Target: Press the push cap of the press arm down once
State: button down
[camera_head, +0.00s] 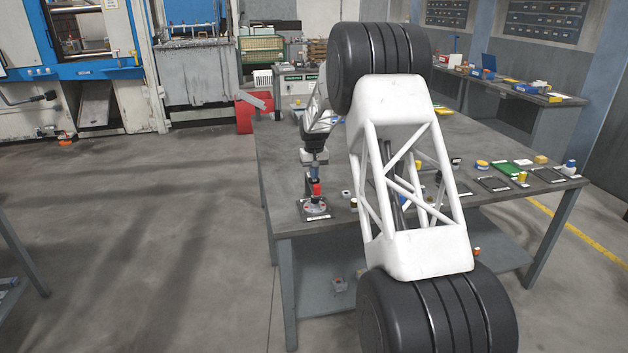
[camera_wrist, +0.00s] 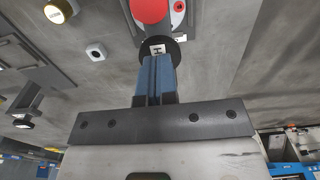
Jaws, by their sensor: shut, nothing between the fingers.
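The press arm's push cap is most likely the red cap (camera_head: 316,190) on the small press device (camera_head: 315,208) near the table's front-left edge. The cap stands upright above a round grey base on a dark plate. It also shows as a red disc (camera_wrist: 150,8) at the top edge of the wrist view, partly cut off. My gripper (camera_head: 315,180) points down just above the cap in the head view. Its blue fingers (camera_wrist: 158,62) are together with nothing between them. In the wrist view the fingertips overlie a black round part with a white marked label. I cannot tell whether they touch anything.
The grey table (camera_head: 285,180) carries several small items to the right, including a green tray (camera_head: 510,169) and yellow-capped parts. My arm hides the table's middle.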

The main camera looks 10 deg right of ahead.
jog(key=shift+f, duration=0.95)
dwell(0.6)
jog(key=shift+r, duration=4.05)
